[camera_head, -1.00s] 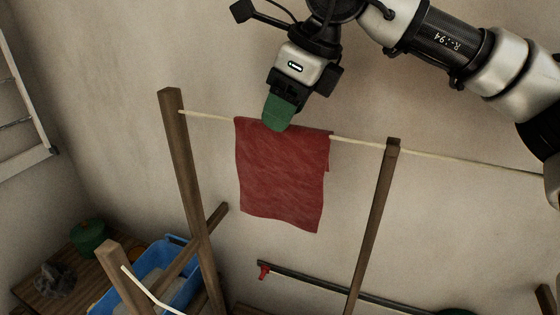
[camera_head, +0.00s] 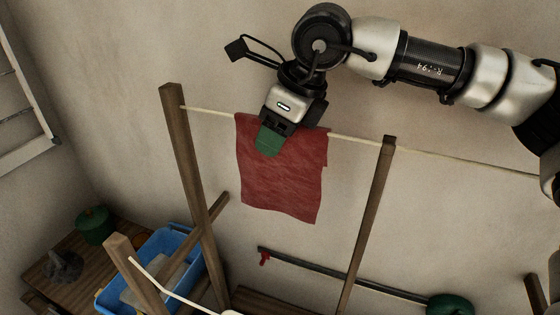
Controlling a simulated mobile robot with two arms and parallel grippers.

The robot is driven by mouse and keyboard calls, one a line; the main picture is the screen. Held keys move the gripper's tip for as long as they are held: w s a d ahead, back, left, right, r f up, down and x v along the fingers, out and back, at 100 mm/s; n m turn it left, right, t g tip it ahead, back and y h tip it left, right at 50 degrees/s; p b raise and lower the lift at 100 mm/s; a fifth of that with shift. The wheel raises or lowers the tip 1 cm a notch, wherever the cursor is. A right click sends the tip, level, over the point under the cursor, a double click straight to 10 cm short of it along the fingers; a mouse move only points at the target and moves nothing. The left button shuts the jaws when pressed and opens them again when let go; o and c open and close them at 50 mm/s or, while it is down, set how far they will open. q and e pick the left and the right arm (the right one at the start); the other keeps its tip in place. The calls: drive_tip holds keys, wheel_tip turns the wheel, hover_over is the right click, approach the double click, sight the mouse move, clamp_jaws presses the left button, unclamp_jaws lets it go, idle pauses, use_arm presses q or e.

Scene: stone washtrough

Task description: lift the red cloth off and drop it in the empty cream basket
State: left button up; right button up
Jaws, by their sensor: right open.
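The red cloth (camera_head: 285,190) hangs over a cream line strung between two wooden posts. My right gripper (camera_head: 268,142) comes down from the upper right, in front of the cloth's upper part. Its green fingertip pad overlaps the cloth in the picture, just below the line. The jaws are open, and I cannot tell whether they touch the cloth. My left gripper is not in view. No cream basket is clearly visible; a small pale curved edge shows at the bottom edge of the view.
Wooden posts (camera_head: 184,170) and (camera_head: 368,220) hold the line (camera_head: 445,155). A blue crate (camera_head: 165,243) stands at lower left beside a dark green pot (camera_head: 93,225) and a grey lump (camera_head: 64,266). A dark pipe with a red tap (camera_head: 264,258) runs low along the wall.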

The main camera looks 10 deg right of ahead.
drive_tip(key=shift+f, duration=0.15)
drive_tip(key=c, duration=0.8)
